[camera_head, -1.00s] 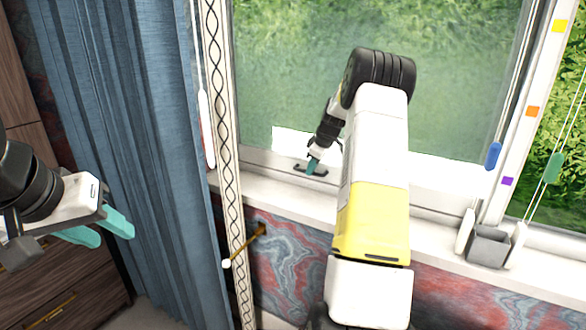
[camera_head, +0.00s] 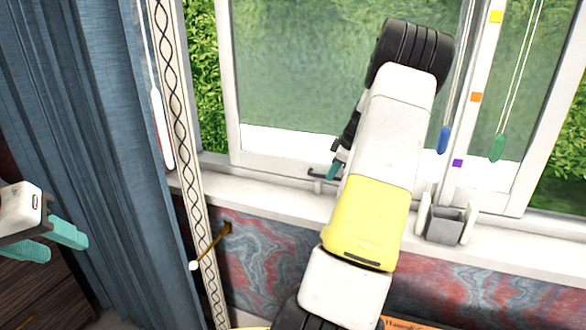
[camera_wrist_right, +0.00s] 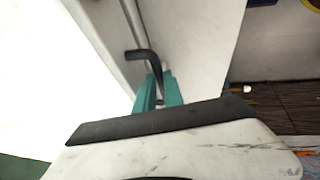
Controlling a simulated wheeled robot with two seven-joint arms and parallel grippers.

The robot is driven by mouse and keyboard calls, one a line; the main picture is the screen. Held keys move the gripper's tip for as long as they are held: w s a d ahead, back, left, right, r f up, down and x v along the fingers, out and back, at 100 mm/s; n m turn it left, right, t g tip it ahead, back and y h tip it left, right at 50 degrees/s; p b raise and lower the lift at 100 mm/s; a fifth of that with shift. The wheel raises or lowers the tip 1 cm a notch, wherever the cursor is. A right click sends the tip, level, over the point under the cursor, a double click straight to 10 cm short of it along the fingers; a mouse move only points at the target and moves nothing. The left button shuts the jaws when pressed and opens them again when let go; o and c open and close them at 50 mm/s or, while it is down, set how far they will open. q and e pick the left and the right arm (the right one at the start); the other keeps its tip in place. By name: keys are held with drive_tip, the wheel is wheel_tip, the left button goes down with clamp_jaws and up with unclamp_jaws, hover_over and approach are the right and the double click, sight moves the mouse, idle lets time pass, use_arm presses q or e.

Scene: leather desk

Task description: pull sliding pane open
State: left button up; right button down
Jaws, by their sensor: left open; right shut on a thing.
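The sliding pane is a large clear pane in a white frame (camera_head: 234,150). A strip of open greenery shows between its left frame edge and the window's left side. A dark handle (camera_head: 318,176) sits on its lower rail. My right gripper (camera_head: 332,172) is shut on this handle, partly hidden by my own arm. In the right wrist view the dark bent handle (camera_wrist_right: 140,55) stands between the teal fingers (camera_wrist_right: 158,95). My left gripper (camera_head: 52,241) is open and empty at the far left, away from the window.
A blue curtain (camera_head: 80,120) and a patterned strip (camera_head: 180,130) hang left of the window. A white sill (camera_head: 270,198) runs below, with a grey box (camera_head: 445,226) to the right. Blue (camera_head: 443,140) and green (camera_head: 498,148) cord pulls hang at right.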

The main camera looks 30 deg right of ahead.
drive_tip(key=shift+s+d+f, duration=0.2)
drive_tip(key=shift+s+d, duration=0.05)
drive_tip(key=shift+s, duration=0.15)
drive_tip(key=c, duration=1.5)
unclamp_jaws()
drive_tip(key=shift+o, duration=0.2)
drive_tip(key=shift+w, duration=0.1)
drive_tip(key=shift+r, duration=0.15)
drive_tip(key=shift+d+r, duration=0.1)
drive_tip(key=shift+r, duration=0.25)
drive_tip(key=v, duration=0.7)
